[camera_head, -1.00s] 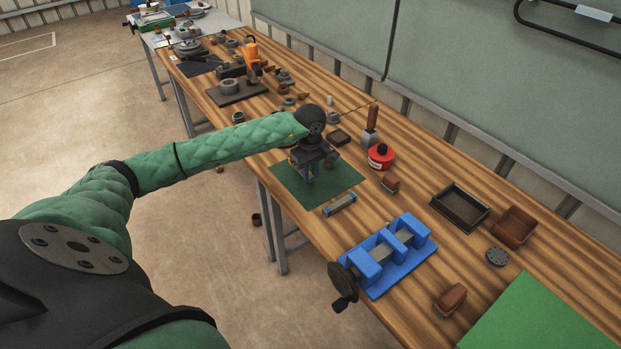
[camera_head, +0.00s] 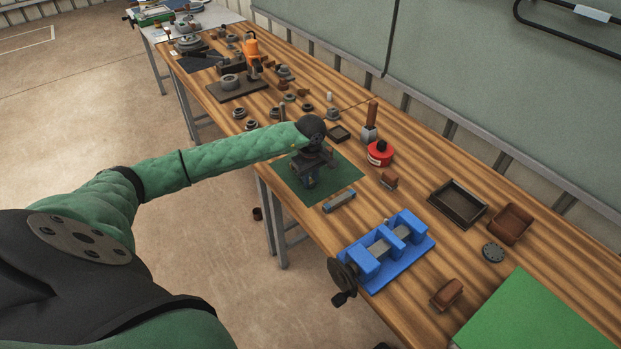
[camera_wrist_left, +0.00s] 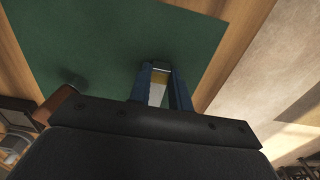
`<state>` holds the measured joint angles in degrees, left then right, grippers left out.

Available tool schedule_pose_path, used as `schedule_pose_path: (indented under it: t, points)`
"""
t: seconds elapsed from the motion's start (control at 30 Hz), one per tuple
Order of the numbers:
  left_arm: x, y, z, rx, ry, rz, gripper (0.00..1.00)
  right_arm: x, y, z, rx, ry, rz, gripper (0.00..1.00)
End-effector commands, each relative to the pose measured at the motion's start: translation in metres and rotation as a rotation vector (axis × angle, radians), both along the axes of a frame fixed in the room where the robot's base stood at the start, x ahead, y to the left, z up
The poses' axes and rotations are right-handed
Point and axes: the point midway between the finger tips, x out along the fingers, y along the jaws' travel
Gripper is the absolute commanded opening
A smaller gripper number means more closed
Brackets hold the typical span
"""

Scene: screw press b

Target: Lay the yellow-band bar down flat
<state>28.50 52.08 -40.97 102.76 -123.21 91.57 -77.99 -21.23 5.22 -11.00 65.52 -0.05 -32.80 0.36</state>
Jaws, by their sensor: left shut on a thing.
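My left gripper (camera_head: 309,184) points down over the dark green mat (camera_head: 345,178) on the workbench. In the left wrist view its two blue fingers (camera_wrist_left: 162,88) are shut on the yellow-band bar (camera_wrist_left: 159,76). The bar's yellow band and a pale part show between the fingers; the rest is hidden, so I cannot tell its tilt or whether it touches the mat. In the head view the gripper hides this bar. Another bar, grey-blue (camera_head: 339,202), lies flat at the mat's near-right edge, apart from the gripper. My right gripper is not in view.
A blue vise (camera_head: 390,262) with a dark handwheel stands to the right. A dark tray (camera_head: 458,205) is farther right. The bench's front edge is close by.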

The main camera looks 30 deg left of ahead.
Motion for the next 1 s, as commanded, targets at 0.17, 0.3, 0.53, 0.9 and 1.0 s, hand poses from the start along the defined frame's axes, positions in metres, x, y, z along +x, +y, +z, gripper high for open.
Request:
schedule_pose_path:
  t: [0.17, 0.3, 0.53, 0.9, 1.0]
  points:
    - [0.0, 0.0, -0.001, 0.0, 0.0, 0.0, 0.28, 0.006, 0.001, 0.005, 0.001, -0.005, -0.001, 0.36]
    - [0.0, 0.0, -0.001, 0.0, 0.0, 0.0, 0.41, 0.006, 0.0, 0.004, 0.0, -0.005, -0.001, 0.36]
    - [0.0, 0.0, -0.001, 0.0, 0.0, 0.0, 0.41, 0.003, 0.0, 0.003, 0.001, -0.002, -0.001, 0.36]
    - [0.001, 0.0, 0.008, 0.001, -0.001, 0.0, 0.41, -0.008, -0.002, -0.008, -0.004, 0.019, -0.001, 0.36]
    - [0.001, 0.0, 0.014, 0.001, -0.003, 0.0, 0.41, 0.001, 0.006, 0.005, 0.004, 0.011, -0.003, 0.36]
